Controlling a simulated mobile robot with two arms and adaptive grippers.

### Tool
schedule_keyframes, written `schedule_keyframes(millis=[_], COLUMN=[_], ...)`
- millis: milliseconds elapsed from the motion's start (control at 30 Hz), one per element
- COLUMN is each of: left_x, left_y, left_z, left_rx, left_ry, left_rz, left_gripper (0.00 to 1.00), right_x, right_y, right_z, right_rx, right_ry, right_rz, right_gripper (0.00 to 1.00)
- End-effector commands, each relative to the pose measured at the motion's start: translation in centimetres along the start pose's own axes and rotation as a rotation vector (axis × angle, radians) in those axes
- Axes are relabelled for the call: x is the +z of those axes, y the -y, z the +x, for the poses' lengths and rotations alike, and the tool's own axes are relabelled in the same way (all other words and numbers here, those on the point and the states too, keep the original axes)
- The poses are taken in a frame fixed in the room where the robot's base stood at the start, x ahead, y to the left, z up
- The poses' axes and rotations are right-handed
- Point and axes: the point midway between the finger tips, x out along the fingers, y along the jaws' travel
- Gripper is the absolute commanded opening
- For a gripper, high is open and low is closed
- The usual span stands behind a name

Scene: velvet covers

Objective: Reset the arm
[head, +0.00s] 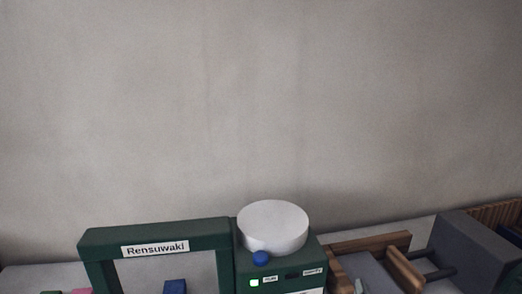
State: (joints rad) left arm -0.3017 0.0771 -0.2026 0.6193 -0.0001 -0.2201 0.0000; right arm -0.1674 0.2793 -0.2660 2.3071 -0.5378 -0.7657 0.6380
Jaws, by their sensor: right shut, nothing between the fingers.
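Neither of my arms nor grippers can be made out in the head view. A dark green machine (160,237) labelled "Rensuwaki" stands at the bottom, with an open frame on its left. A white round drum (273,225) sits on top of its right part. A blue knob (260,258) is on the front below the drum, beside a lit green light (254,282). The lower part of the machine is cut off by the picture's bottom edge.
A wooden frame (370,243) and a dark grey block (470,250) with dark rods stand to the right. A small blue block (175,286) shows inside the green frame. Pink pieces (80,291) lie at lower left. A bare grey wall (250,100) fills the upper view.

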Motion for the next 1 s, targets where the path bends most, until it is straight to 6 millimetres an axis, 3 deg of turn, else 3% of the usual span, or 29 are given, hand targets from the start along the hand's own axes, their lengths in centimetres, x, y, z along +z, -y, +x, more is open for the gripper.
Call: schedule_keyframes(millis=[33, 100, 233, 400, 633, 867, 1000], left_x=[0.0, 0.0, -0.1, -0.1, -0.1, -0.2, -0.2], left_y=[0.0, 0.1, 0.2, 0.3, 0.4, 0.4, 0.4], left_z=[0.0, 0.0, 0.0, 0.0, 0.0, 0.2, 0.3], left_rx=[0.000, -0.001, -0.002, -0.004, -0.005, -0.005, -0.005], left_ry=[0.000, 0.000, -0.001, -0.001, -0.002, -0.003, -0.003], left_rz=[0.000, 0.000, -0.001, -0.002, -0.003, -0.002, -0.002], left_gripper=[0.00, 0.00, 0.00, 0.00, 0.00, 0.00, 0.00], right_x=[3.6, 8.2, 14.5, 19.3, 22.8, 29.2, 34.0], right_y=[-0.8, -1.5, -1.7, -1.2, -0.1, 0.5, 0.8], right_z=[-1.5, -3.9, -8.8, -14.9, -22.4, -20.5, -19.7], right_rx=[0.028, 0.044, 0.018, -0.063, -0.207, -0.213, -0.215], right_ry=[0.138, 0.326, 0.616, 0.881, 1.151, 1.180, 1.200], right_rz=[-0.003, -0.024, -0.064, -0.107, -0.150, -0.158, -0.160], right_gripper=[0.00, 0.00, 0.00, 0.00, 0.00, 0.00, 0.00])
